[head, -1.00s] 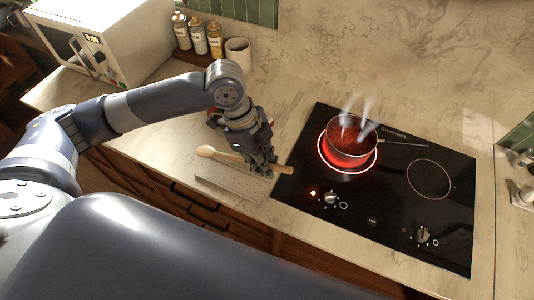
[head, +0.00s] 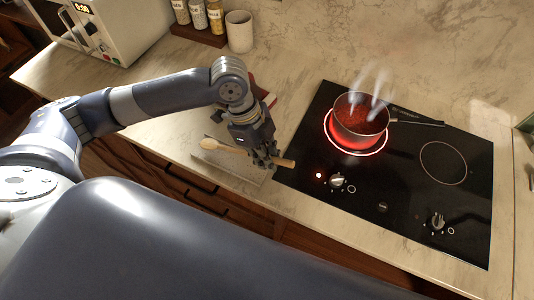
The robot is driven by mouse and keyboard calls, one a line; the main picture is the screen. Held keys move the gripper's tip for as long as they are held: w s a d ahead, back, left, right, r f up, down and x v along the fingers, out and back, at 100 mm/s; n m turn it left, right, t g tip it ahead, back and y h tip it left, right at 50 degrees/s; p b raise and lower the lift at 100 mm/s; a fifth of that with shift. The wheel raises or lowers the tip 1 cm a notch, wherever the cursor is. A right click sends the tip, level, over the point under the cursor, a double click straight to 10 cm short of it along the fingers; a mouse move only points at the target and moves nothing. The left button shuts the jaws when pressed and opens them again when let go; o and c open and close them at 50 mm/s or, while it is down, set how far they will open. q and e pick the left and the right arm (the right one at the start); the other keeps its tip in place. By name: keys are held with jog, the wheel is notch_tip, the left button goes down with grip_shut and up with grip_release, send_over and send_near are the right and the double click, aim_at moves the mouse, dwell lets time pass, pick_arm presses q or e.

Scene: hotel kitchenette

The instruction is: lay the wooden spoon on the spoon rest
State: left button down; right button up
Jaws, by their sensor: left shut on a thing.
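My left gripper (head: 266,160) is shut on the handle of the wooden spoon (head: 238,147). The spoon's bowl points left and its handle end sticks out to the right of the fingers, near the cooktop's left edge. The spoon rest (head: 228,170), a pale flat rectangle, lies on the counter by its front edge. The spoon is over the rest in the head view. I cannot tell whether they touch. Fingers and spoon hide part of the rest. My right gripper is not in view.
A pot of red sauce (head: 360,118) steams on a glowing burner of the black cooktop (head: 400,205). A white mug (head: 239,31) and spice jars (head: 198,14) stand behind, beside a microwave (head: 105,30). A red thing (head: 262,93) is partly hidden behind my gripper.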

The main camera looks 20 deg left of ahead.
pick_arm(q)
jog(key=c, duration=1.6)
grip_release()
jog(key=shift+o, duration=0.3)
jog(key=shift+a+r, duration=0.1)
jog(key=shift+r, duration=0.1)
jog(key=v, duration=1.1)
jog(key=shift+r, duration=0.25)
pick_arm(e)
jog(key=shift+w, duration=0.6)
pick_arm(q)
jog(key=shift+a, duration=0.1)
